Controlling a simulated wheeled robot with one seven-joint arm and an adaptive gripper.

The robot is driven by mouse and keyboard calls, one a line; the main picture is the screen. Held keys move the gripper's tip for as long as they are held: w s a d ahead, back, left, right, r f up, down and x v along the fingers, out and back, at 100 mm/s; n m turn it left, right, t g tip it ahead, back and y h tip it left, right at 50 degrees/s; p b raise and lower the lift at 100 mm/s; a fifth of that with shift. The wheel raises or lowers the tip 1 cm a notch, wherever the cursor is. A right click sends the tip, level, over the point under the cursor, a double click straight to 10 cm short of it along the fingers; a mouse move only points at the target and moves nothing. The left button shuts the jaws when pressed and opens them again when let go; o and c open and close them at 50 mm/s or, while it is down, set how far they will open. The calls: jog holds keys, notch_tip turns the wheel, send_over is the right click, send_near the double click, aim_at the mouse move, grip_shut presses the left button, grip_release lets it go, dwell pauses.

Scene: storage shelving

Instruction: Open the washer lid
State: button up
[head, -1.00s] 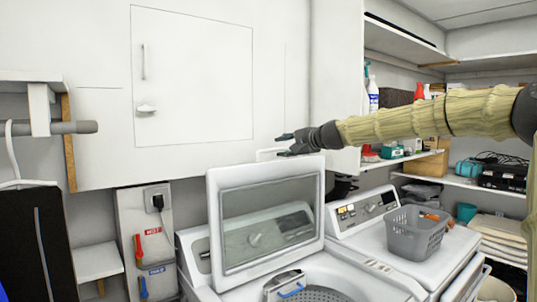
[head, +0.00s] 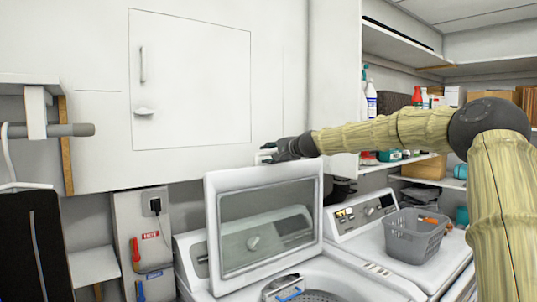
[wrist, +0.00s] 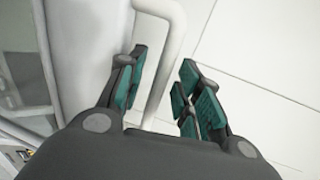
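The washer lid (head: 213,232) is a white frame with a glass pane, standing raised and nearly upright above the washer tub (head: 318,294) in the head view. My gripper (head: 268,152) is at the lid's upper right corner. In the wrist view my gripper (wrist: 160,95) has its two green-padded fingers apart. A white bent bar handle (wrist: 172,60) shows between and beyond the fingertips. The left finger is close to the lid's white edge (wrist: 85,50). I cannot tell whether either finger touches the bar.
A white wall cabinet (head: 190,80) is close behind the lid and gripper. To the right, a second machine (head: 350,235) carries a grey basket (head: 415,237). A shelf with bottles (head: 371,98) is beyond my arm. A clothes rod (head: 70,130) sticks out at left.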

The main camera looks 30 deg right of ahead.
jog(key=shift+w+f, duration=0.15)
jog(key=shift+w, duration=0.35)
